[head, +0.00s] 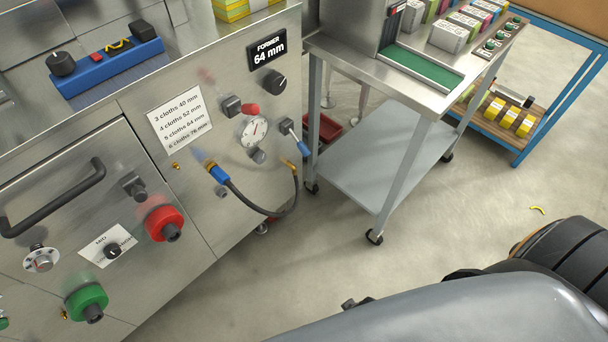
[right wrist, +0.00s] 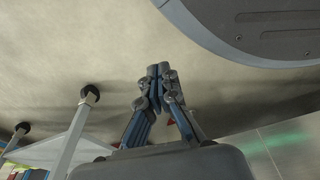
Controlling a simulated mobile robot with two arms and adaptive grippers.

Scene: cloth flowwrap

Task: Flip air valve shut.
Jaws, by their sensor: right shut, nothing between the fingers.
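On the steel machine front in the head view, a round pressure gauge (head: 254,131) sits between two small levers. A red-handled lever (head: 249,109) is above it, pointing right from a dark body. A blue-handled lever (head: 302,147) is at its right, slanting down to the right. I cannot tell for certain which is the air valve. A black hose (head: 250,207) loops below from a blue fitting (head: 218,173) to a brass end. My right gripper (right wrist: 157,72) is shut and empty in the right wrist view, over open floor, away from the levers. My left gripper is not in view.
Red (head: 164,223) and green (head: 86,302) knobs and a black handle (head: 55,198) protrude from the machine front. A wheeled steel table (head: 362,150) stands right of it, with a blue-framed bench (head: 560,115) behind. The floor between the machine and my arm is clear.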

